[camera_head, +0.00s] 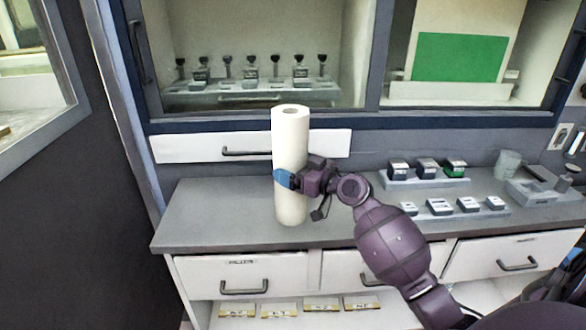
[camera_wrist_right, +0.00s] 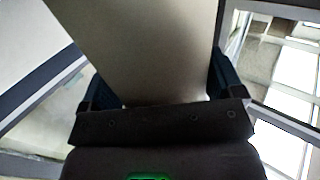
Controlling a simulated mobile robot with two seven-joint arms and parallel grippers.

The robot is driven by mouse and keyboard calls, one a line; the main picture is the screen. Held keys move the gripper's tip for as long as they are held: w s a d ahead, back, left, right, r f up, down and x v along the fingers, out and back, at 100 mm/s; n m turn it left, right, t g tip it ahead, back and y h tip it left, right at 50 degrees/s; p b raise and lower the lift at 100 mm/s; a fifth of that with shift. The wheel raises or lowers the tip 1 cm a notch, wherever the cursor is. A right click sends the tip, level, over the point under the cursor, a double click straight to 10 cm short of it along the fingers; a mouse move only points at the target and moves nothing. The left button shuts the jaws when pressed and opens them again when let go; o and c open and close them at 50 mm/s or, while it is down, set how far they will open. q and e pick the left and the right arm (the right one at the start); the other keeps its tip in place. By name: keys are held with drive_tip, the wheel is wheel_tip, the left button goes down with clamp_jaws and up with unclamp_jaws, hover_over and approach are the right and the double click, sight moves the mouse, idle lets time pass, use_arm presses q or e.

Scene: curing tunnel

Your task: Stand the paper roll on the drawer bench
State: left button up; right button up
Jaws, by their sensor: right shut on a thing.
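The paper roll (camera_head: 290,140) is a tall white cylinder with a hole in its top. It is upright at the left part of the grey drawer bench (camera_head: 210,205). Its lower end shows over the bench top; I cannot tell if it touches. My right gripper (camera_head: 285,180), with blue fingertips, is shut around the middle of the roll from the right. In the right wrist view the roll (camera_wrist_right: 145,50) fills the space between the two dark fingers. My left gripper is not in view.
Small boxes in grey racks (camera_head: 430,180) stand on the bench's right half, with a clear cup (camera_head: 508,163) and a grey tray (camera_head: 540,190) farther right. A white drawer front (camera_head: 195,147) and a glazed cabinet are behind. The bench's left end is clear.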

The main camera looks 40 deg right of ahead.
drive_tip(key=shift+r, duration=0.15)
drive_tip(key=o, duration=1.2)
drive_tip(key=shift+f, duration=0.2)
drive_tip(key=shift+r, duration=0.2)
drive_tip(key=b+v, duration=0.1)
drive_tip(key=v, duration=1.1)
drive_tip(key=shift+b, duration=0.35)
